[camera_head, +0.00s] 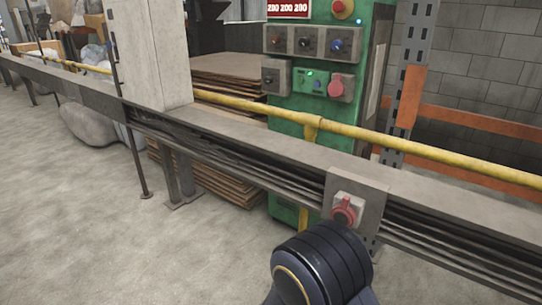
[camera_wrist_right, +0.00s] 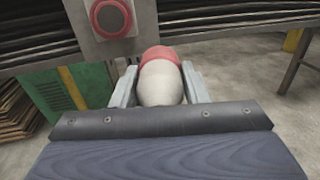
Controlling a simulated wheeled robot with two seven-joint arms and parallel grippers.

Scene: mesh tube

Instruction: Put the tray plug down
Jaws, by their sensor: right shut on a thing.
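The tray plug (camera_wrist_right: 160,82), a rounded cream body with a red end, sits between the two grey fingers of my right gripper (camera_wrist_right: 160,88) in the right wrist view. The gripper is shut on it. A grey box socket with a round red face (camera_wrist_right: 113,18) is on a grey plate up and left of the plug, apart from it in the picture. The socket also shows in the head view (camera_head: 346,209), on the cable tray (camera_head: 265,154). My dark right arm rises from the bottom there; the gripper and plug are hidden. My left gripper is not in view.
A green control cabinet (camera_head: 312,110) with knobs and buttons stands behind the tray. A yellow pipe (camera_head: 420,150) runs along the tray. Stacked brown sheets (camera_head: 225,182) lie behind and below it. Bare concrete floor (camera_head: 95,235) is open in front.

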